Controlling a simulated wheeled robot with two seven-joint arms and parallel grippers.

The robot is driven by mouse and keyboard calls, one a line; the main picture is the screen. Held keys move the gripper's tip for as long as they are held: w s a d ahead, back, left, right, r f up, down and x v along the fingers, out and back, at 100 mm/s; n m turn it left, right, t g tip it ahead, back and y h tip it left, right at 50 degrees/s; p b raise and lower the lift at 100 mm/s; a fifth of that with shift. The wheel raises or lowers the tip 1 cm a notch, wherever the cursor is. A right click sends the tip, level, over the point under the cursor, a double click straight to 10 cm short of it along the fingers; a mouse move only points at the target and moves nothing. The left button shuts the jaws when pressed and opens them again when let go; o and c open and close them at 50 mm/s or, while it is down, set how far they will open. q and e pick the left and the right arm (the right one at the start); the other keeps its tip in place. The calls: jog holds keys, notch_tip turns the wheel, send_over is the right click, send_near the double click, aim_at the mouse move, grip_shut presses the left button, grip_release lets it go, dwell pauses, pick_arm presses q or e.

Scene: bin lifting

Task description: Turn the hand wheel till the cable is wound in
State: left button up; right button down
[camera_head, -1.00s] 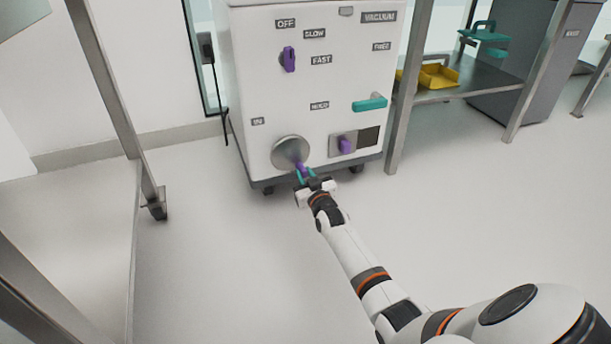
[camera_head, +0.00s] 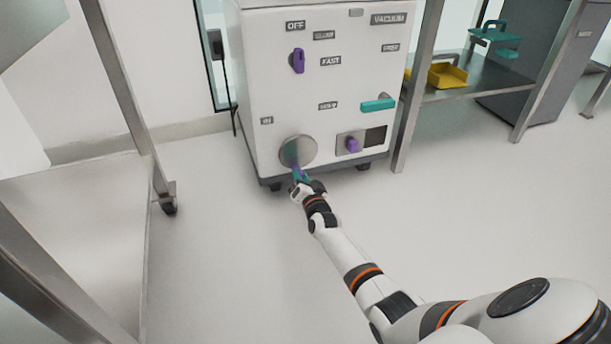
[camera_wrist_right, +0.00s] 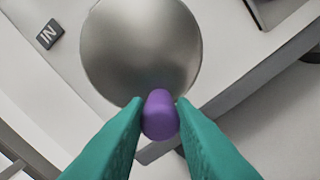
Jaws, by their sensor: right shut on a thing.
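The hand wheel (camera_head: 298,151) is a round grey metal disc low on the front of a white vacuum cabinet. Its purple handle (camera_wrist_right: 160,114) sticks out near the disc's lower edge. My right gripper (camera_head: 298,174) reaches the wheel from below, and its teal fingers are shut on the purple handle, one on each side. In the right wrist view the wheel (camera_wrist_right: 140,50) fills the upper middle, with an "IN" label (camera_wrist_right: 49,34) to its left. No cable can be made out. My left gripper is not in view.
The white cabinet (camera_head: 275,80) also carries a purple selector knob (camera_head: 298,61), a teal lever (camera_head: 378,105) and a smaller purple knob (camera_head: 352,145). A shelf with a yellow tray (camera_head: 447,76) stands at right. A metal table (camera_head: 75,230) is at left. The floor between is clear.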

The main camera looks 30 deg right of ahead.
aim_at(284, 159)
jog(key=m, duration=0.1)
jog(key=a+m, duration=0.1)
jog(key=m, duration=0.1)
jog(key=shift+w+a+r+m, duration=0.2)
jog(key=shift+a+r+m, duration=0.1)
jog(key=shift+m, duration=0.1)
jog(key=m, duration=0.2)
jog(key=shift+w+a+r+m+p, duration=0.1)
jog(key=shift+a+r+m+p, duration=0.2)
jog(key=shift+a+r+p, duration=0.1)
jog(key=m, duration=0.1)
jog(key=r+m, duration=0.1)
jog(key=m, duration=0.1)
jog(key=shift+a, duration=0.3)
jog(key=shift+w+a+r+m, duration=0.1)
jog(key=shift+r+m, duration=0.15)
jog(key=shift+m, duration=0.55)
jog(key=shift+a+r+m, duration=0.1)
jog(key=shift+r+m, duration=0.15)
jog(key=shift+m, duration=0.55)
jog(key=shift+r, duration=0.1)
jog(key=c, duration=1.2)
grip_release()
